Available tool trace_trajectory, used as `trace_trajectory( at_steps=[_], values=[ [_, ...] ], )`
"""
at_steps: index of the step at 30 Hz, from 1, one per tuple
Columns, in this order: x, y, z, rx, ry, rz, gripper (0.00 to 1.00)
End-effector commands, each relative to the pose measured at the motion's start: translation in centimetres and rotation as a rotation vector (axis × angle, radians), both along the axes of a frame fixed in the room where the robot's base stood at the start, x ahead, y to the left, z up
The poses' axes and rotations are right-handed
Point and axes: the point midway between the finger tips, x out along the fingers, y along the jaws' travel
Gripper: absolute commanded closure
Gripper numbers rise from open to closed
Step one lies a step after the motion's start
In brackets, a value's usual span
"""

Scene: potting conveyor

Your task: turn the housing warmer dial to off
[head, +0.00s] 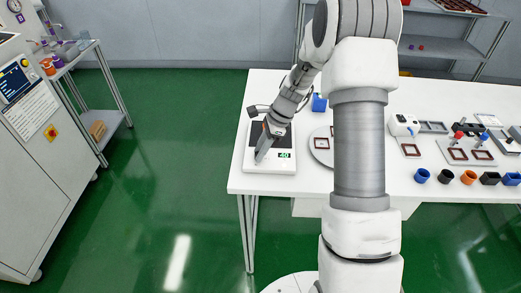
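A white flat device with a dark top plate, which looks like the housing warmer (256,167), sits at the left end of the white table. A small green display reading 40 (284,155) is on its right side. I cannot make out a dial; it may be hidden by my gripper or too small to see.
On the white table (241,183), a round grey plate with a brown frame (321,143) lies right of the device. A blue item (319,103) stands behind. Several coloured cups, including an orange one (468,177), line the front right edge. My arm hides the table's middle.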

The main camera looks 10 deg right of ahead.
Motion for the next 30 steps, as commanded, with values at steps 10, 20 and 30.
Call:
trace_trajectory(
  at_steps=[10,20,30],
  values=[
    [0.01,-0.02,0.05,0.0,0.0,0.003,1.0],
    [0.15,-0.04,0.15,0.0,0.0,0.113,1.0],
    [0.35,-0.01,0.15,-0.001,0.001,0.404,1.0]
  ],
)
